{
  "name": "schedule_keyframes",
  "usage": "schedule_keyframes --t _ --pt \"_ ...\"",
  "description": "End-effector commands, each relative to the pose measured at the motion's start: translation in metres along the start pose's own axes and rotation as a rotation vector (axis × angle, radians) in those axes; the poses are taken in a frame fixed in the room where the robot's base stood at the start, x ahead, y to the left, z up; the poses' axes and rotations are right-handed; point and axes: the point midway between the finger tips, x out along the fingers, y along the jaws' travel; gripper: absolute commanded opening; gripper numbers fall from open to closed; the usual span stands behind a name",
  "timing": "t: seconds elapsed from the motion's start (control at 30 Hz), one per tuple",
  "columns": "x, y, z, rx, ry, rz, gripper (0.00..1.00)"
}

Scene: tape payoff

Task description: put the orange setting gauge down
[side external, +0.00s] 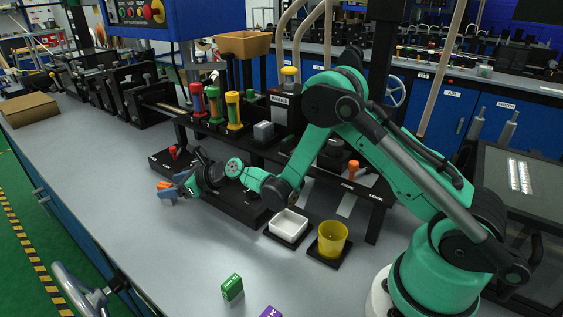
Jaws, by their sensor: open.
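My gripper (168,191) reaches out to the left over the grey bench, at the left end of the black fixture base. Its jaws are open. A small orange piece, which looks like the orange setting gauge (164,185), shows at the fingertips. The fingers partly hide it, and I cannot tell whether it touches them or rests on the bench.
A white tray (288,225) and a yellow cup (332,238) stand on black pads right of my gripper. A green box (232,287) and a purple box (270,312) lie near the front. Red, green and yellow-handled tools (215,105) stand behind. The front left bench is clear.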

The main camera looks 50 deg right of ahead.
Motion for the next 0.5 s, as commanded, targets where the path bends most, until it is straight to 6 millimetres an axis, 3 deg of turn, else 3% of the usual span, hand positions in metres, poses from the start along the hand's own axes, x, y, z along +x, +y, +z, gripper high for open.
schedule_keyframes --t 0.3,0.5 --pt "0.041 0.001 0.000 -0.004 0.000 0.001 0.62" --pt "0.049 0.000 0.000 -0.005 0.001 0.001 0.62"
